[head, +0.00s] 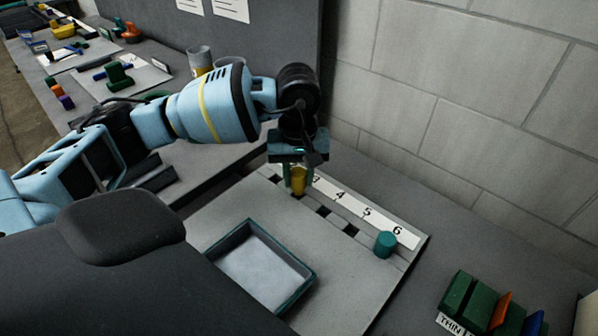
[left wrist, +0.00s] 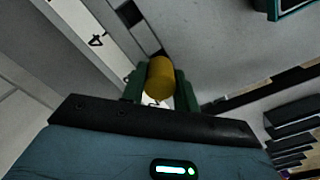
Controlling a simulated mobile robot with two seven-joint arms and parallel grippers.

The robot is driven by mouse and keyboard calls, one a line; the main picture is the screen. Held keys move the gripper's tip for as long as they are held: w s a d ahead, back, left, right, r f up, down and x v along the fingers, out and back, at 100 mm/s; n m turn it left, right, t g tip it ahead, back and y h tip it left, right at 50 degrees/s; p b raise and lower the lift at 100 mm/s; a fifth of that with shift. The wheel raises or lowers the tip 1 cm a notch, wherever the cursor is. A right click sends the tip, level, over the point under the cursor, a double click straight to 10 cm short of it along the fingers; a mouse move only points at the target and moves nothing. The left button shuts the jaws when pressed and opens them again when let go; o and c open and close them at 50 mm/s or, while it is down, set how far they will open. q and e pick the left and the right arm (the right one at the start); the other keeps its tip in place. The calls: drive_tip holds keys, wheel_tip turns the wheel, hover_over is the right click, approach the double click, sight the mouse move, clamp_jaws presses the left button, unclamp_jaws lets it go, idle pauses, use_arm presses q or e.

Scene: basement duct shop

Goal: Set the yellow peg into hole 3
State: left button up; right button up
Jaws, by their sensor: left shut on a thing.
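The yellow peg (head: 299,181) is between the fingers of my left gripper (head: 298,176), which is shut on it. It also shows in the left wrist view (left wrist: 160,80), between the green fingertips. The peg is over the row of square holes on the grey board (head: 375,285), beside the label 3 (head: 316,179). In the wrist view a dark patch, likely hole 3 (left wrist: 157,54), shows just past the peg's edge. The peg hides most of it, and I cannot tell whether its lower end is in the hole. My right gripper is not in view.
A teal peg (head: 385,244) stands by label 6. Holes 4 (head: 323,211) and 5 (head: 351,230) are empty. A teal-rimmed tray (head: 305,285) lies in front of the row. Green, orange and blue blocks (head: 482,300) stand at right. A block wall (head: 480,110) rises behind.

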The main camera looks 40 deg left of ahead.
sight(298, 173)
use_arm(q)
drive_tip(key=shift+f, duration=0.5)
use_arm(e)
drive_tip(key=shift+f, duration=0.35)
use_arm(q)
drive_tip(key=shift+f+b, duration=0.6)
drive_tip(key=shift+f, duration=0.15)
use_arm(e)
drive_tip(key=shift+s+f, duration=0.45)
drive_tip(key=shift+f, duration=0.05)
use_arm(q)
drive_tip(key=o, duration=1.1)
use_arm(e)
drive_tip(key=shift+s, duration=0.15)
use_arm(q)
wheel_tip(298, 173, up, 7)
drive_tip(key=shift+f, duration=0.1)
drive_tip(key=shift+r, duration=0.55)
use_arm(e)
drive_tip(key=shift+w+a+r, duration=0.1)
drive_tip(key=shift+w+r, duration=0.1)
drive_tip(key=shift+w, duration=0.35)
use_arm(q)
drive_tip(key=shift+s+f, duration=0.1)
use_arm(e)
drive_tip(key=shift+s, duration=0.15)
